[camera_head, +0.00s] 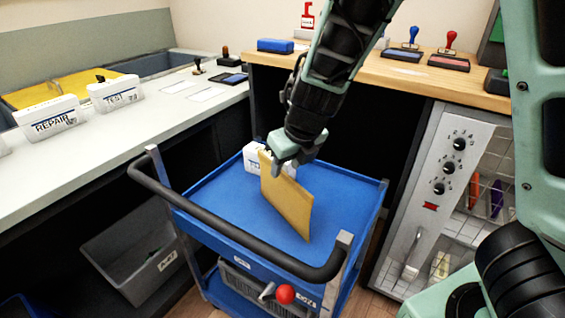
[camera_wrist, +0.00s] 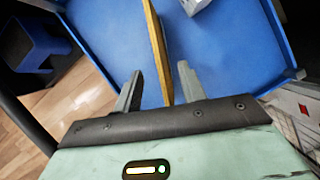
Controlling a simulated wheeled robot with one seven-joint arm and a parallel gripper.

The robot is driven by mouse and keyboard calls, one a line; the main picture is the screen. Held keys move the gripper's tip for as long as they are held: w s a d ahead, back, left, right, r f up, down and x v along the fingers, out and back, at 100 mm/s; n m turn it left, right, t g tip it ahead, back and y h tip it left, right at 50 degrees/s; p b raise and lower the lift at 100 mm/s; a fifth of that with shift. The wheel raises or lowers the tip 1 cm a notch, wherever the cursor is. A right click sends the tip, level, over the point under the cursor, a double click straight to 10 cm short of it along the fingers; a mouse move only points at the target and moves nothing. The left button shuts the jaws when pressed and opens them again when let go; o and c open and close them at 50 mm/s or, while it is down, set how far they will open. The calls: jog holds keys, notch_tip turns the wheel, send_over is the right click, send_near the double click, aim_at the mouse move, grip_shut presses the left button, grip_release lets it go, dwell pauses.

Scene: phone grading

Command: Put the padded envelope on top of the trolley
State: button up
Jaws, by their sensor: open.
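The padded envelope (camera_head: 287,202) is a flat tan packet standing on edge, somewhat tilted, at the blue top tray of the trolley (camera_head: 218,205). Its lower edge looks to be at the tray floor; I cannot tell how firmly it rests. My gripper (camera_head: 287,158) is above the tray at the envelope's upper edge. In the wrist view, the envelope (camera_wrist: 157,40) shows edge-on between the two spread fingers of my gripper (camera_wrist: 160,82), with a gap on each side. The tray (camera_wrist: 220,50) lies beneath.
A white box (camera_head: 252,157) stands in the tray behind the envelope. A dark handle bar (camera_head: 235,238) crosses the trolley's near side. A pale counter (camera_head: 130,140) is on the left, a wooden counter with stamps (camera_head: 440,75) behind, and a grey oven-like unit (camera_head: 440,190) on the right.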

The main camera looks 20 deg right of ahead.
jog(key=p+v, duration=0.3)
jog(key=v, duration=0.2)
jog(key=shift+a+r+m+t, duration=0.25)
jog(key=shift+a+m, duration=0.25)
jog(key=shift+m, duration=0.3)
jog(key=s+a+m+g, duration=0.1)
jog(key=s+a+m, duration=0.1)
jog(key=s+m, duration=0.5)
jog(key=s+a+r+m+g, duration=0.1)
jog(key=s+a+m+g, duration=0.1)
jog(key=s+m, duration=0.6)
jog(key=s+a+r+m+g, duration=0.1)
jog(key=s+a+m, duration=0.1)
jog(key=s+m, duration=0.6)
jog(key=shift+m+g, duration=0.35)
jog(key=shift+m, duration=2.85)
jog(key=shift+w, duration=0.1)
notch_tip(320, 180, up, 18)
jog(key=p, duration=1.7)
jog(key=shift+f+p, duration=0.15)
jog(key=shift+p, duration=0.2)
